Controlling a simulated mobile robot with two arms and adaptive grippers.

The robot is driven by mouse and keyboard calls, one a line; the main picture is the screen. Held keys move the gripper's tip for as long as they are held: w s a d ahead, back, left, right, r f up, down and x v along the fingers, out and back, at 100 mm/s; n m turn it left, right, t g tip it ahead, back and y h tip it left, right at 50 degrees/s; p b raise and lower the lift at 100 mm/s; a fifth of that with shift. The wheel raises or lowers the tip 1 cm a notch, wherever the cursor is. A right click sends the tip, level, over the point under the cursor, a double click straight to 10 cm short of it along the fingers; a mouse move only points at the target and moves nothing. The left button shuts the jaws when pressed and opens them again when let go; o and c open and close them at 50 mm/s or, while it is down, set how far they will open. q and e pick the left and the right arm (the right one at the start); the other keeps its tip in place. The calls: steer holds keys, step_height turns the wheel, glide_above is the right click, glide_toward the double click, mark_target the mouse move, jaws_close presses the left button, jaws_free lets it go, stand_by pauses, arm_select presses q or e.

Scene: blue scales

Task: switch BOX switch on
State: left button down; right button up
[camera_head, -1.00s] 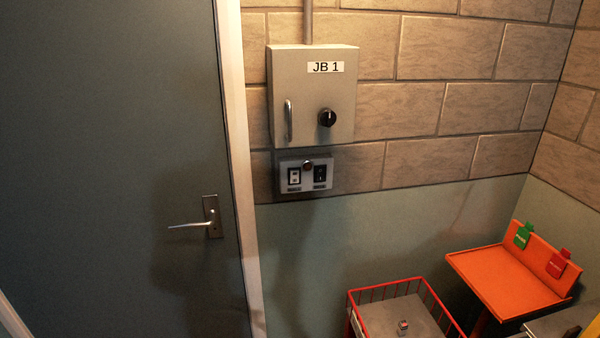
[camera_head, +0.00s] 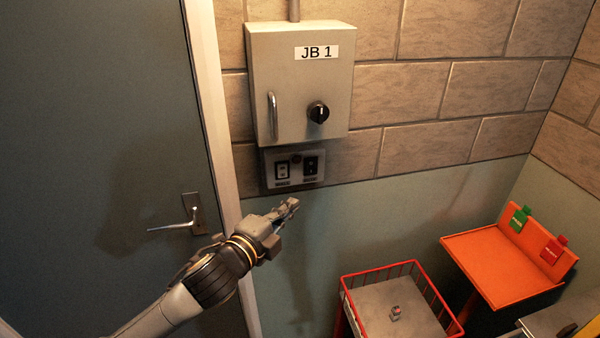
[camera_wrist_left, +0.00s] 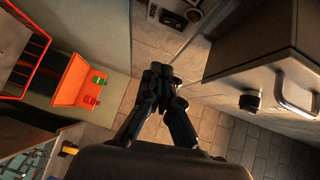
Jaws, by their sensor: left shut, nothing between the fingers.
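The grey cabinet labelled JB 1 (camera_head: 300,85) hangs on the brick wall, with a vertical handle (camera_head: 272,117) and a black round knob (camera_head: 318,112). In the left wrist view the closed fingers (camera_wrist_left: 160,75) show beside the cabinet (camera_wrist_left: 255,60). My right gripper is not in view.
A grey door with a lever handle (camera_head: 178,224) is at the left. A red wire cart (camera_head: 415,267) with a small object on its grey top stands below right. An orange table (camera_head: 500,268) with green and red tags is in the right corner.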

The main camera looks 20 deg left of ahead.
arm_select(q)
steer(key=shift+d, duration=0.1)
steer(key=p, duration=0.3)
glide_toward(311, 167)
steer(key=w+d+f, duration=0.1)
steer(key=w+d, duration=0.2)
steer(key=d, duration=0.1)
steer(key=w, duration=0.1)
steer(key=w+a+p, duration=0.1)
steer(key=w+f, duration=0.1)
steer(key=shift+a+p, duration=0.3)
steer(key=shift+w+a+f, duration=0.1)
steer(key=shift+w, duration=0.05)
